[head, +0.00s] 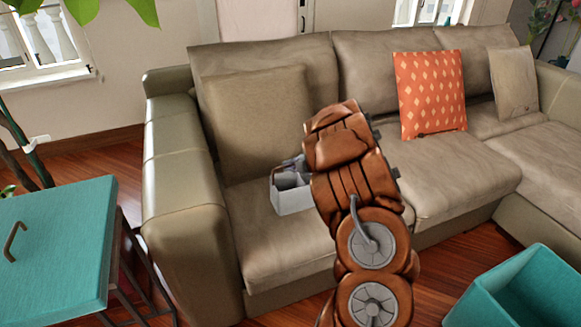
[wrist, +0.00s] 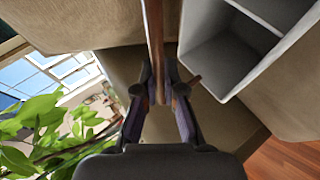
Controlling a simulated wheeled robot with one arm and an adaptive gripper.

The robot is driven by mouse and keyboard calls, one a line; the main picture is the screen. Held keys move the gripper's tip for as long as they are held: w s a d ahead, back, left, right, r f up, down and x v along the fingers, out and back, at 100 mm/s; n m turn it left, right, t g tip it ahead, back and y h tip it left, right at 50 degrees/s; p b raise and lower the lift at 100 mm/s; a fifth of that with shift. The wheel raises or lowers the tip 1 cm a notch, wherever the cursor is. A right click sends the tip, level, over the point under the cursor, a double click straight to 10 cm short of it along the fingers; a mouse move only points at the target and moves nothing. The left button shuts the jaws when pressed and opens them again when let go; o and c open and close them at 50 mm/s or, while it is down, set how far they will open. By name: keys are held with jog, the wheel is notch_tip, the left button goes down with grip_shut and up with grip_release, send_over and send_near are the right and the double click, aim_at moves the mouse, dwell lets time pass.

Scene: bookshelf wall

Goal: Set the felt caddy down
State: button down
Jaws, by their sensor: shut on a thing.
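The felt caddy (head: 293,200) is a light grey open box, seen just left of my arm in the head view, at the front left sofa seat (head: 275,245). I cannot tell whether its base touches the seat. In the wrist view the caddy (wrist: 222,65) fills the upper right, with a divider between its compartments. My gripper (wrist: 160,92) is shut on a thin brown bar (wrist: 154,30), which looks like the caddy's handle. The compartments I can see into look empty. My arm hides part of the caddy in the head view.
A beige cushion (head: 258,120) leans behind the caddy, and the sofa armrest (head: 185,180) rises at left. An orange patterned cushion (head: 430,92) sits farther right. A teal-topped table (head: 65,240) and a teal box (head: 530,290) stand in front.

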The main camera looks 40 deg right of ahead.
jog(key=c, duration=1.3)
grip_release()
jog(key=shift+r, duration=0.1)
